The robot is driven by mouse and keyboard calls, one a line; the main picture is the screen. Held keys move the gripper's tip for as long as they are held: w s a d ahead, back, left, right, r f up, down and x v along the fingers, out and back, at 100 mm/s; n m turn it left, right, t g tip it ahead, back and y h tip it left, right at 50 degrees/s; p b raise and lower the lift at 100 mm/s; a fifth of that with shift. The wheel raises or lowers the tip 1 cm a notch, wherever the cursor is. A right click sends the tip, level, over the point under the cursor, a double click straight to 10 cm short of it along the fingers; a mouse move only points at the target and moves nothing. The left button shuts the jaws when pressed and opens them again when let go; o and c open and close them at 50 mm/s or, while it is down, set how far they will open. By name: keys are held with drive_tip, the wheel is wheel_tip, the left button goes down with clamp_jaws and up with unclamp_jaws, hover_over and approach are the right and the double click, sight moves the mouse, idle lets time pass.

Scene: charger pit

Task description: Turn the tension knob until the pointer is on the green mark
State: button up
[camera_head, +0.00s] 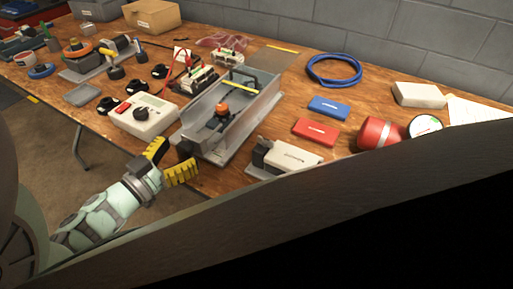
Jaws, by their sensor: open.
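An orange-topped black knob (221,108) sits inside a grey metal channel (216,148) on the wooden bench. It appears to be the tension knob. Its pointer and a green mark are too small to make out. My gripper (170,162) has yellow-padded fingers spread apart, with nothing between them. It is at the front edge of the bench, left of and below the channel's near end, apart from the knob.
A white meter box (143,116) stands left of the channel. A white charger-like unit (286,158) lies to its right. Red (316,132) and blue (328,107) boxes, a blue cable coil (334,71) and a red cylinder (380,134) lie farther right.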

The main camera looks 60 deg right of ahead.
drive_tip(key=shift+s+d, duration=0.1)
drive_tip(key=shift+d, duration=0.65)
drive_tip(key=shift+a, duration=0.1)
drive_tip(key=c, duration=1.2)
drive_tip(key=shift+c, duration=0.2)
drive_tip(key=shift+m, duration=0.3)
drive_tip(key=shift+m+b, duration=0.9)
drive_tip(key=shift+m, duration=0.3)
drive_tip(key=shift+m+y+b, duration=0.3)
drive_tip(key=shift+m+b, duration=0.35)
drive_tip(key=shift+m, duration=0.75)
drive_tip(key=shift+r, duration=0.1)
